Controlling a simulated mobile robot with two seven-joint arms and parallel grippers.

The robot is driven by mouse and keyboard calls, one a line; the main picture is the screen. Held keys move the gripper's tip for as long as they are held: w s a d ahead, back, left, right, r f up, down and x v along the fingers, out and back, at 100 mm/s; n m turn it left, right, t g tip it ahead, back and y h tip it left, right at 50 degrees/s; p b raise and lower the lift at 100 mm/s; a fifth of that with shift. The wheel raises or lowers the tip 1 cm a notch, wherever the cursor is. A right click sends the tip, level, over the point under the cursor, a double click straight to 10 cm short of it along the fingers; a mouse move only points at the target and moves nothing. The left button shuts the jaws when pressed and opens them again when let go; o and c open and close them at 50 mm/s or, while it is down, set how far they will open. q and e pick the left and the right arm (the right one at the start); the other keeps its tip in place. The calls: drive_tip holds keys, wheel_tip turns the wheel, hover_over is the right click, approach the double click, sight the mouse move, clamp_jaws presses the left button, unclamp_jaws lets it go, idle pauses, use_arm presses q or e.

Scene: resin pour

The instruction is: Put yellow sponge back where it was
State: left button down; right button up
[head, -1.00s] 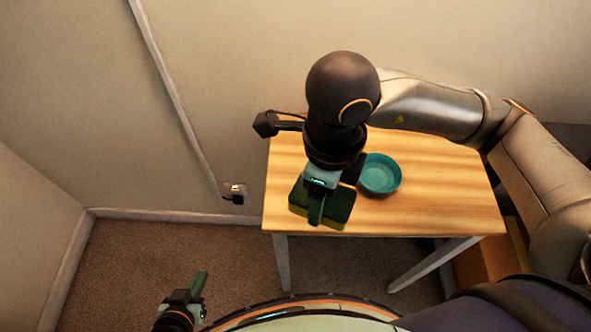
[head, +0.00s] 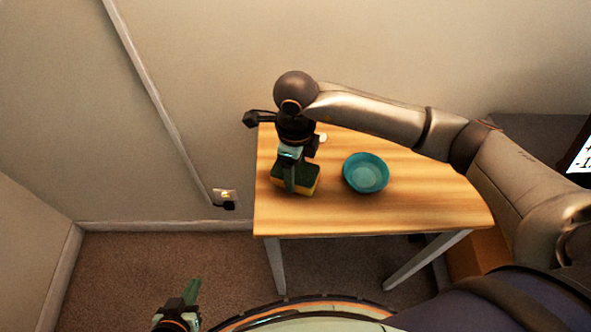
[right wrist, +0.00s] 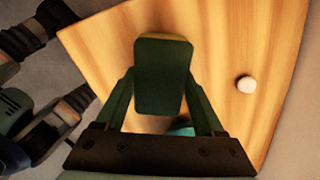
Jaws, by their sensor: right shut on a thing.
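The yellow sponge (head: 311,185) has a dark green top and a yellow lower layer. It is at the left side of the wooden table (head: 420,205), left of the teal bowl. My right gripper (head: 290,184) is shut on it from above. In the right wrist view the sponge (right wrist: 163,75) shows its dark green face between the fingers, with a thin yellow edge. I cannot tell whether its underside touches the table. My left gripper (head: 190,293) is low in the head view, away from the table; its finger gap is not clear.
A teal bowl (head: 366,174) stands right of the sponge, apart from it. A small white round thing (head: 322,138) lies behind them on the table and also shows in the right wrist view (right wrist: 246,84). The table's right and front parts are clear.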

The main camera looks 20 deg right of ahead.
sight(296, 170)
drive_tip(key=shift+f, duration=0.5)
drive_tip(key=shift+f, duration=0.2)
drive_tip(key=o, duration=1.2)
wheel_tip(296, 170, up, 12)
drive_tip(key=shift+r, duration=0.25)
